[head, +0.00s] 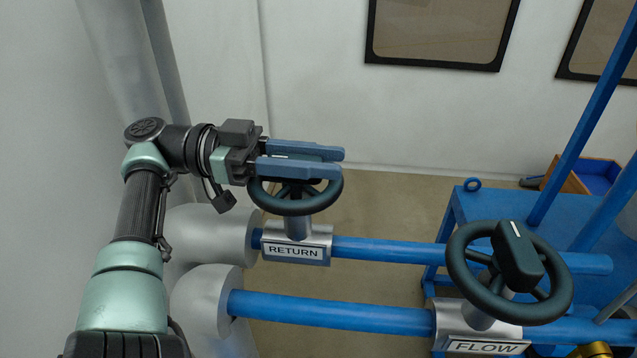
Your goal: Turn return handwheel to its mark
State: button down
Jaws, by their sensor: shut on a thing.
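The return handwheel (296,207) is a dark, spoked wheel standing above a grey valve body labelled RETURN (296,251) on the upper blue pipe. My gripper (342,162) reaches in from the left over the far half of the wheel. Its two blue fingers lie across the top and are shut on the handwheel's raised dark grip, which shows between them. The fingers hide the far rim and most of the hub. A small pale line shows on the grip between the fingers. No mark on the valve body can be made out.
A second handwheel (508,270) with a dark grip and a white line sits on the FLOW valve (484,346) at the lower right. Blue pipes (335,312) run across below. A blue bench frame (490,200) stands at the right. The floor beyond the return wheel is clear.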

jog(key=shift+s+f+g+b, duration=0.15)
jog(key=shift+g+b, duration=0.15)
jog(key=shift+b, duration=0.2)
jog(key=c, duration=0.6)
grip_release()
jog(key=shift+d, duration=0.1)
notch_tip(320, 180, up, 10)
jog(key=shift+r+p, duration=0.1)
jog(key=shift+p, duration=0.75)
